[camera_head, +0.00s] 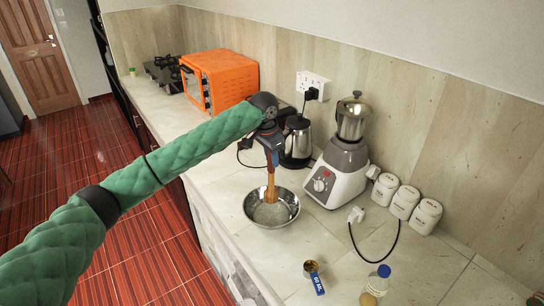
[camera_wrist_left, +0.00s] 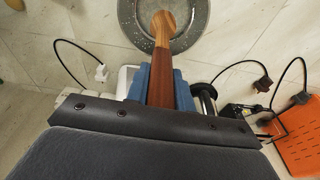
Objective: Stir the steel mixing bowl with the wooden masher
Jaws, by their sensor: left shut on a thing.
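The steel mixing bowl (camera_head: 282,214) stands on the counter near its front edge. My left gripper (camera_head: 272,160) is above the bowl, pointing down, and is shut on the wooden masher (camera_head: 271,186). The masher hangs upright, its lower end inside the bowl's outline. In the left wrist view the masher (camera_wrist_left: 163,40) runs out from between the blue fingers (camera_wrist_left: 161,85) of the gripper, its pale end over the bowl (camera_wrist_left: 200,20). I cannot tell whether the masher touches the bowl's bottom. My right gripper does not show.
A mixer grinder (camera_head: 337,175) stands right of the bowl, a kettle (camera_head: 297,142) behind it. White canisters (camera_head: 403,201), an orange oven (camera_head: 228,75) and a hob (camera_head: 165,73) line the wall. A blue-handled scoop (camera_head: 315,278) and a bottle (camera_head: 376,286) lie in front. Counter between is clear.

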